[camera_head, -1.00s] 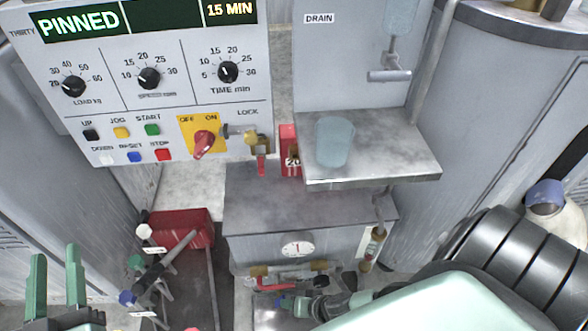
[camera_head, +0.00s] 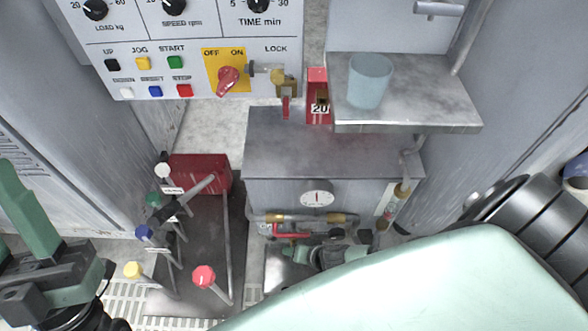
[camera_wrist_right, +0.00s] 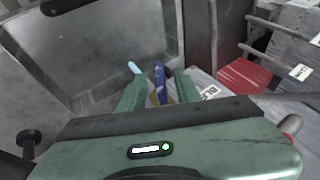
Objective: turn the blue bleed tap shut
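The blue bleed tap (camera_wrist_right: 160,76) shows in the right wrist view as a dark blue handle between my right gripper's two green fingers (camera_wrist_right: 160,92). The fingers stand apart, with a gap on either side of it; contact is not visible. In the head view, my right gripper (camera_head: 298,253) is low at the front of the grey cabinet, just below the brass pipe with the red lever (camera_head: 290,233). There the tap is too small and covered to make out. My left gripper (camera_head: 55,255) is at the lower left, away from the cabinet, partly cut off and apparently open and empty.
Levers with white, green, blue, yellow and red knobs (camera_head: 204,276) stand left of the cabinet (camera_head: 340,150). A red box (camera_head: 200,172) sits behind them. A shelf (camera_head: 440,105) with a glass (camera_head: 370,80) overhangs at right. The control panel (camera_head: 130,60) is above.

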